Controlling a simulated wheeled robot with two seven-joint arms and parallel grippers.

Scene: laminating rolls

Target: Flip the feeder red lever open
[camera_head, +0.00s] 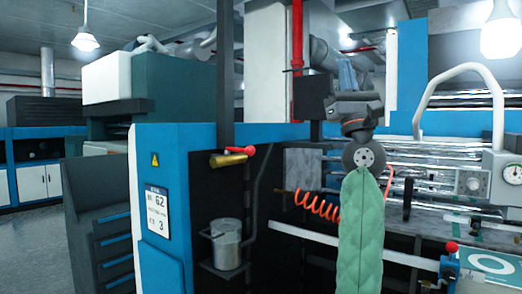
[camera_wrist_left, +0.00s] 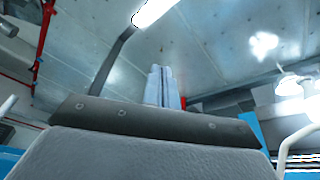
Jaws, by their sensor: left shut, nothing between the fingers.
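A short lever with a red ball knob (camera_head: 250,150) and a brass-coloured body (camera_head: 228,160) sits on the dark recess at the machine's left part. A second red-knobbed lever (camera_head: 451,247) stands on a blue bracket at the lower right. I cannot tell which is the feeder lever. My left gripper (camera_head: 348,76) is raised above the machine, pointing up, to the right of and higher than the first lever, touching neither. Its fingers (camera_wrist_left: 165,86) are together and empty in the left wrist view, where no lever shows. My right gripper is out of view.
A blue panel (camera_head: 163,200) with a label stands at the left. A metal bucket (camera_head: 226,243) sits on a shelf below the brass lever. An orange coiled hose (camera_head: 312,205) hangs beside my arm. A white curved handle (camera_head: 462,70) rises at the right, near a gauge (camera_head: 512,173).

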